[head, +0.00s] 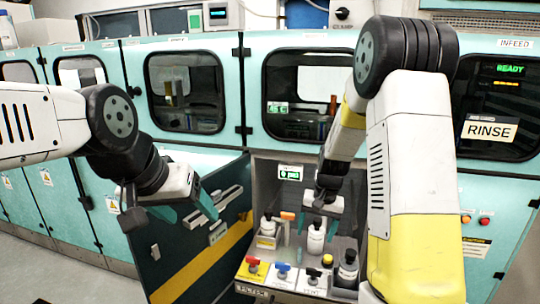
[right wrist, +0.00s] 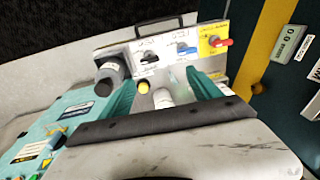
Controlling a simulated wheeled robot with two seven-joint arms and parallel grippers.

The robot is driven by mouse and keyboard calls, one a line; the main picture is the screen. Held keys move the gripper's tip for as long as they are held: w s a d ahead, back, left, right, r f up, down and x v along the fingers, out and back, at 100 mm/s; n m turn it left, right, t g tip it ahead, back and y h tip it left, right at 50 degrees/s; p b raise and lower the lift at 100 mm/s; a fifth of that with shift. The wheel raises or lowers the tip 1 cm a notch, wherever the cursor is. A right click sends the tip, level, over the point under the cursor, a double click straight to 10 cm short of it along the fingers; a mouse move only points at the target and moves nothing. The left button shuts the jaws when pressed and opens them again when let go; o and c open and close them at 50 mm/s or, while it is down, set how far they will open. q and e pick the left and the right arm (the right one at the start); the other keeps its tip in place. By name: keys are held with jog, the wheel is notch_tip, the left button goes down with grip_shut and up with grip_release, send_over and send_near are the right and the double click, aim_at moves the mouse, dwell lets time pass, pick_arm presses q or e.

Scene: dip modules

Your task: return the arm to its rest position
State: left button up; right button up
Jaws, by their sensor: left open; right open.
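My left gripper (head: 188,208) is open and empty in the head view, held in front of the dark open door panel at the left. My right gripper (head: 318,218) is open and points down over the bottle rack. A white bottle (head: 316,240) stands upright just below its fingers.
The dark door (head: 170,262) stands open at left. Teal cabinets with windows line the back.

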jog(key=s+a+r+n+t+y, duration=0.1)
jog(key=s+r, duration=0.4)
jog(key=r, duration=0.3)
jog(key=s+r+n+t, duration=0.1)
jog(key=s+r+t, duration=0.1)
jog(key=s+r, duration=0.5)
jog(key=s+r+n+t, duration=0.1)
jog(key=s+r+t, duration=0.1)
jog(key=s+r, duration=0.5)
jog(key=shift+s+r+n, duration=0.2)
jog(key=shift+s+n, duration=0.1)
jog(key=shift+s, duration=1.15)
jog(key=shift+d, duration=0.1)
